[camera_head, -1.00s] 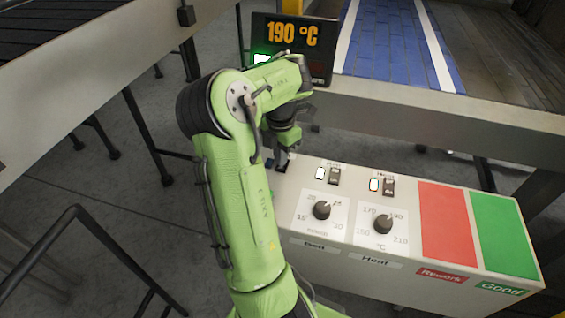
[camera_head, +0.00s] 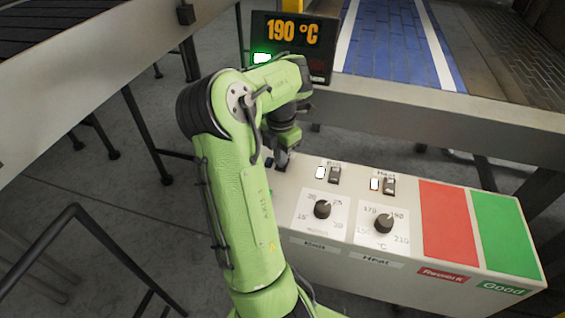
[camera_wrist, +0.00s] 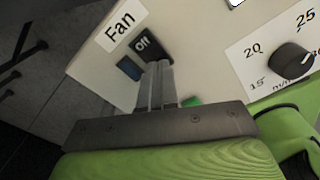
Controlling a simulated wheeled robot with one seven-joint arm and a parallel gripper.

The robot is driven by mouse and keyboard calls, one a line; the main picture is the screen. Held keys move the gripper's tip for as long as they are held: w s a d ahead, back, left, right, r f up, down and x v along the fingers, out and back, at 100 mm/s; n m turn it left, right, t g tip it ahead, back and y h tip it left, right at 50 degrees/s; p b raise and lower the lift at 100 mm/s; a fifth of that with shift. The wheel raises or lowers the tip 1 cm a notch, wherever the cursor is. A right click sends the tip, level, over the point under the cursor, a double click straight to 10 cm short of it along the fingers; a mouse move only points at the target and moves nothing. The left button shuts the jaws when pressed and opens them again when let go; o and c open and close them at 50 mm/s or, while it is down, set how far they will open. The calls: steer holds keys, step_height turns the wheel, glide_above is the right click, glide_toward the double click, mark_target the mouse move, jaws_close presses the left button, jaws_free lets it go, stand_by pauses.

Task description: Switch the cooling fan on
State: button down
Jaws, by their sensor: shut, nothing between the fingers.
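The fan switch (camera_wrist: 146,45) is a dark rocker marked "Off", beside a white "Fan" label (camera_wrist: 120,25) in the wrist view. A small dark blue lamp (camera_wrist: 130,68) next to it looks unlit. My gripper (camera_wrist: 158,66) is shut and empty, with its fingertips at the near edge of the switch. I cannot tell whether they touch it. In the head view my gripper (camera_head: 283,155) points down at the left end of the control box (camera_head: 300,262) and largely hides the fan switch.
Belt and heat switches (camera_head: 334,175) (camera_head: 389,186) with pale lit lamps stand to the right. Below them are a belt knob (camera_head: 322,209) and a heat knob (camera_head: 383,223). Red (camera_head: 447,218) and green (camera_head: 505,235) areas lie at the right end. A display (camera_head: 294,45) reads 190 °C.

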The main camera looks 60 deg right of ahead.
steer(key=shift+f+b, duration=0.6)
steer(key=shift+f, duration=0.1)
steer(key=shift+a, duration=0.1)
steer(key=shift+r+p, duration=2.6)
steer(key=shift+r, duration=1)
steer(key=shift+r, duration=0.15)
